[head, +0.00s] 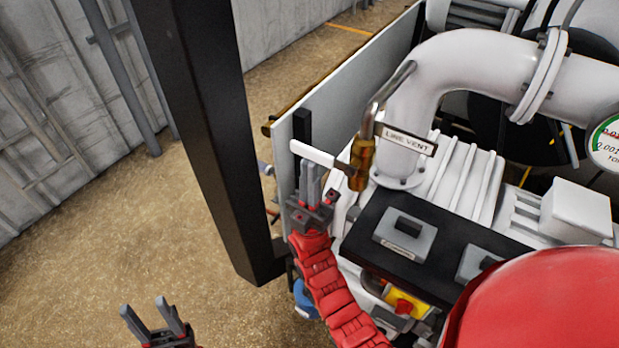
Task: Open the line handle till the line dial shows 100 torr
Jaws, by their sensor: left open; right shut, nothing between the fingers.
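The line handle is a white lever (322,156) that sticks out to the left from a brass valve (361,166) beside a "LINE VENT" tag (409,140). The round line dial (607,145) is cut off at the right edge. Its readable part shows about "0.001" and a piece of "TORR". My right gripper (312,170) is shut and empty, its fingers pointing up at the lever. Its fingertips overlap the lever's lower edge in the picture; I cannot tell whether they touch. My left gripper (152,313) is open and empty at the lower left, over the floor.
A thick white pipe (450,65) rises behind the valve. A black panel with switches (407,236) lies below it. A large red rounded thing (555,305) fills the lower right. A black post (205,130) stands left of the valve. Open floor (100,255) lies at the left.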

